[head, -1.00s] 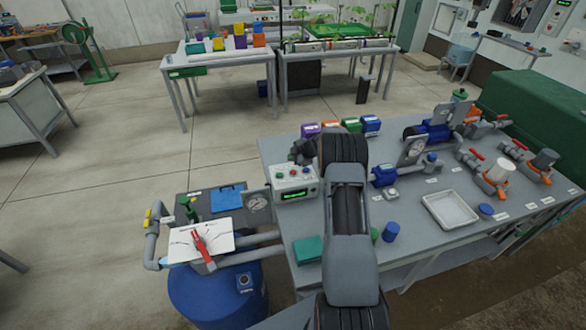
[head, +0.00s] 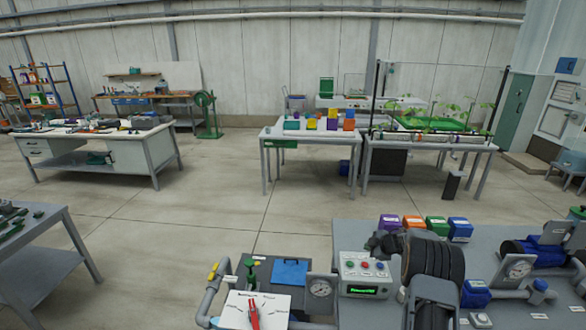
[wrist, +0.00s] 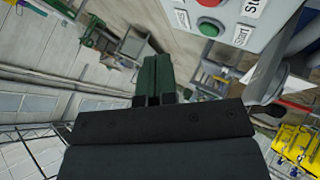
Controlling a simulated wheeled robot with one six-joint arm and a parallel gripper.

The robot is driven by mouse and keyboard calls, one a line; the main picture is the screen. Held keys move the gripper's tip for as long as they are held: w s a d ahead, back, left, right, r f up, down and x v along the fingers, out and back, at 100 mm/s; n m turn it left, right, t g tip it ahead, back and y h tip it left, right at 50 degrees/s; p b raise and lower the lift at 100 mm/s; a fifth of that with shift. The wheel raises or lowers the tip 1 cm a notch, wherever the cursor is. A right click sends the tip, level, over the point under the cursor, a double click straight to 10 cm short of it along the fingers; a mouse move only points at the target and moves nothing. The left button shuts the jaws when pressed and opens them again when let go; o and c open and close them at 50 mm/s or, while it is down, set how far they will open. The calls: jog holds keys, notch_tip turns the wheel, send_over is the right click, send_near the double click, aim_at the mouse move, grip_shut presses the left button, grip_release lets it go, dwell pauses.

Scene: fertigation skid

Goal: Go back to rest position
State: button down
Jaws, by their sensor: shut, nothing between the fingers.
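My gripper shows in the wrist view (wrist: 154,75) as two dark green fingers pressed together, with nothing between them.
Purple, orange, green and blue boxes (head: 437,227) stand behind my arm. A blue pump (head: 530,250) is at right. The floor beyond is open.

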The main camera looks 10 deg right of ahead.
jog(key=d+m+h, duration=0.1)
jog(key=d+f+m+h, duration=0.1)
jog(key=d+f, duration=0.1)
jog(key=shift+s+d+m+t+h, duration=0.15)
jog(key=shift+s+m+t+h, duration=0.05)
jog(key=shift+m+t+h, duration=0.2)
jog(key=shift+s+d+r+m+h, duration=0.35)
jog(key=shift+d+m+h, duration=0.15)
jog(key=shift+m+h, duration=0.1)
jog(key=shift+s+d+r+m+h, duration=0.3)
jog(key=shift+d+m+h, duration=0.2)
jog(key=shift+m, duration=0.1)
jog(key=s+a+r+m+g+h+b, duration=0.1)
jog(key=s+a+r+m+g+h, duration=0.2)
jog(key=s+r, duration=0.45)
jog(key=s+a+r+m+g+h+b, duration=0.1)
jog(key=s+a+r+m+g, duration=0.25)
jog(key=s+m, duration=0.45)
jog(key=s+a+r+t+y+b, duration=0.1)
jog(key=s+a+r, duration=0.3)
jog(key=s+a, duration=0.5)
jog(key=s+a+r+n+t+y, duration=0.1)
jog(key=s+a+r+y, duration=0.3)
jog(key=s+a, duration=0.6)
jog(key=shift+s+a+r+b, duration=0.15)
jog(key=shift+s+r+b, duration=0.25)
jog(key=shift+s, duration=0.2)
jog(key=c, duration=1.8)
grip_release()
